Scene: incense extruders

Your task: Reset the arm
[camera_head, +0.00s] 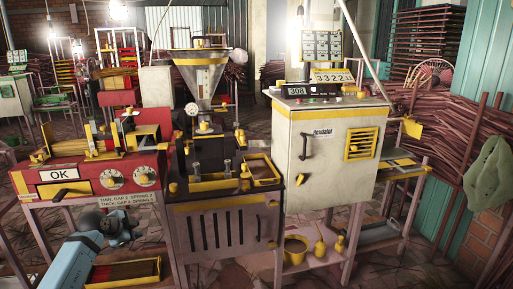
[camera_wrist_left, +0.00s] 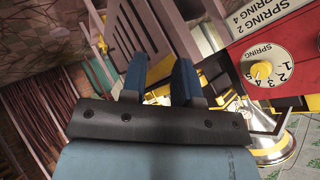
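My left arm comes in from the lower left of the head view, light blue with a dark grey wrist. Its gripper (camera_head: 128,226) is in front of the red machine (camera_head: 92,180), just below its dials, and looks apart from it. In the left wrist view the two blue fingers of the gripper (camera_wrist_left: 163,70) stand apart with nothing between them. The red machine's dial (camera_wrist_left: 265,68) shows at the right of that view. My right arm and gripper are not in view.
A tray with yellow ends (camera_head: 125,272) is below the left gripper. A black press with a metal hopper (camera_head: 203,78) stands to its right, then a cream cabinet (camera_head: 325,150) with a yellow vent. Bundled sticks (camera_head: 440,125) and a green cloth (camera_head: 489,172) are at the right.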

